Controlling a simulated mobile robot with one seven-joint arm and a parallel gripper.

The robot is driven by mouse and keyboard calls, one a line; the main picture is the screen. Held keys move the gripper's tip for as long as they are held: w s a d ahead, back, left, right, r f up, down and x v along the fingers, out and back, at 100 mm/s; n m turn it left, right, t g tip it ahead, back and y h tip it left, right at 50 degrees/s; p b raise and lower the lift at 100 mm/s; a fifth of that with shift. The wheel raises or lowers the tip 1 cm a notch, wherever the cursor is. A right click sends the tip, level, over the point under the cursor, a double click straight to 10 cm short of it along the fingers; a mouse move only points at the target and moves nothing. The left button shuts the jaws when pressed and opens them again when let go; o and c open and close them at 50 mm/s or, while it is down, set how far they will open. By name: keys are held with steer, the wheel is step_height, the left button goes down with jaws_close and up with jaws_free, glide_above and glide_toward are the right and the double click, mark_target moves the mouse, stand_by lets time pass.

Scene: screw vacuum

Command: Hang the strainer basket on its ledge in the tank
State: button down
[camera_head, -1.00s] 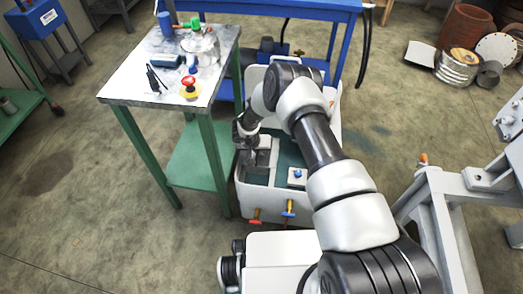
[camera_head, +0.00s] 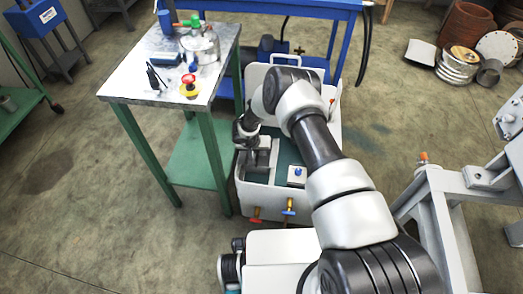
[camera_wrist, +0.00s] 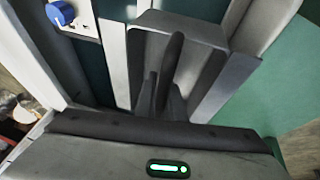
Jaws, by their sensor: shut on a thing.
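The tank (camera_head: 247,196) is a white, open-topped box in front of me, with a dark green interior. The strainer basket (camera_head: 263,160) is a grey, box-shaped piece in the left part of the tank opening. My gripper (camera_head: 248,147) is over the tank's left side. In the wrist view its dark fingers (camera_wrist: 165,85) are shut on the basket. The ledge cannot be made out clearly, and whether the basket touches it cannot be told.
A blue knob on a white block (camera_head: 297,175) is at the tank's right, and red and yellow valves (camera_head: 288,208) are on its front. A green-legged table (camera_head: 130,93) with tools and a glass vessel stands close on the left. A grey frame (camera_head: 440,200) stands right.

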steer(key=shift+f, duration=0.65)
steer(key=c, duration=1.8)
jaws_free()
steer(key=shift+o, duration=0.2)
steer(key=p+v, duration=0.5)
steer(key=v, duration=1.2)
steer(key=shift+r+p, duration=0.25)
steer(key=shift+p, duration=0.15)
steer(key=shift+s, duration=0.15)
